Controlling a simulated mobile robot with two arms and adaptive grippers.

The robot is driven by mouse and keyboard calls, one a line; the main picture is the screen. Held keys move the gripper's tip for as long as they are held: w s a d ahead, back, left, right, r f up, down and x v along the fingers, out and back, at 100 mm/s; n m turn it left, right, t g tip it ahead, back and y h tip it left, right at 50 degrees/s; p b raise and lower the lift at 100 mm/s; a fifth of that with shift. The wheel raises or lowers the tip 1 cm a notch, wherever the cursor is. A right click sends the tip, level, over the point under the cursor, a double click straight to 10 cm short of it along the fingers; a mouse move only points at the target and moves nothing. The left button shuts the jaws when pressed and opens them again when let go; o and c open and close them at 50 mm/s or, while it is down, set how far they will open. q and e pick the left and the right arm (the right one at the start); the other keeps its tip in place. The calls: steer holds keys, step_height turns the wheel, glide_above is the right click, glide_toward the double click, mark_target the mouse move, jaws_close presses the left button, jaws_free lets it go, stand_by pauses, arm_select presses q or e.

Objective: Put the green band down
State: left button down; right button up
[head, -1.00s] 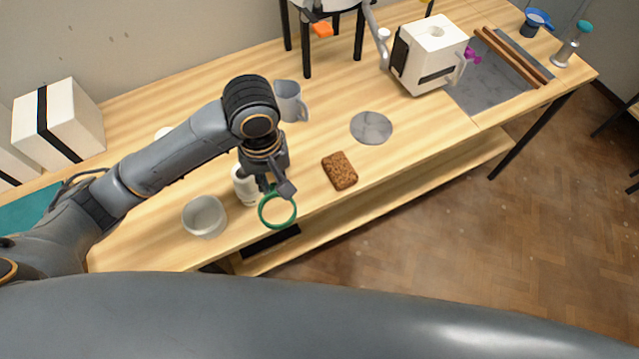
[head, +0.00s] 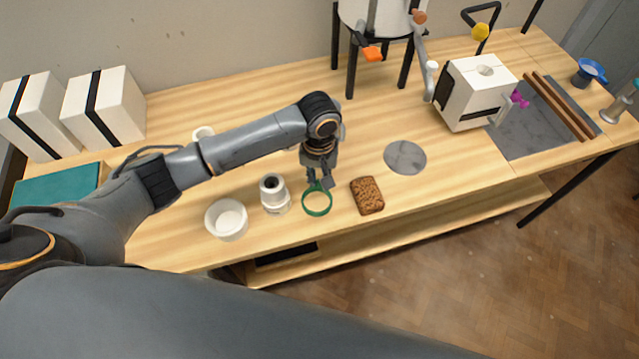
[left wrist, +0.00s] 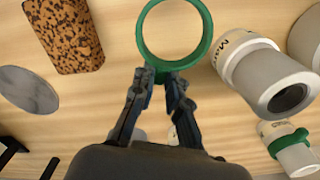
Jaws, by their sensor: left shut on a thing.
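The green band (head: 304,205) is a thin ring held by my left gripper (head: 319,183). In the head view it shows between a white jar (head: 274,196) and a brown speckled block (head: 367,196), over the table near its front edge. In the left wrist view the fingertips (left wrist: 165,76) are shut on the near rim of the band (left wrist: 143,42). The inside of the ring shows bare wood. I cannot tell whether the band touches the table. My right gripper is not in view.
The wooden table (head: 400,205) has a white bowl (head: 227,220) left of the jar and a grey disc (head: 405,157) right of the block. A white machine (head: 475,92) stands further right. In the left wrist view another white container (left wrist: 296,158) wears a green band.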

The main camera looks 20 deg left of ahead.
mark_target(319, 186)
arm_select(q)
steer(key=shift+w+f, duration=0.3)
steer(key=shift+f, duration=0.05)
step_height(319, 186, down, 3)
steer(key=shift+f, duration=0.1)
steer(key=c, duration=1.3)
jaws_free()
steer(key=shift+c, duration=0.2)
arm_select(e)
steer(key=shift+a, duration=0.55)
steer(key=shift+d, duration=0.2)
arm_select(q)
steer(key=shift+r, duration=0.45)
step_height(319, 186, up, 11)
steer(key=shift+r+b, duration=0.2)
steer(key=shift+b, duration=0.1)
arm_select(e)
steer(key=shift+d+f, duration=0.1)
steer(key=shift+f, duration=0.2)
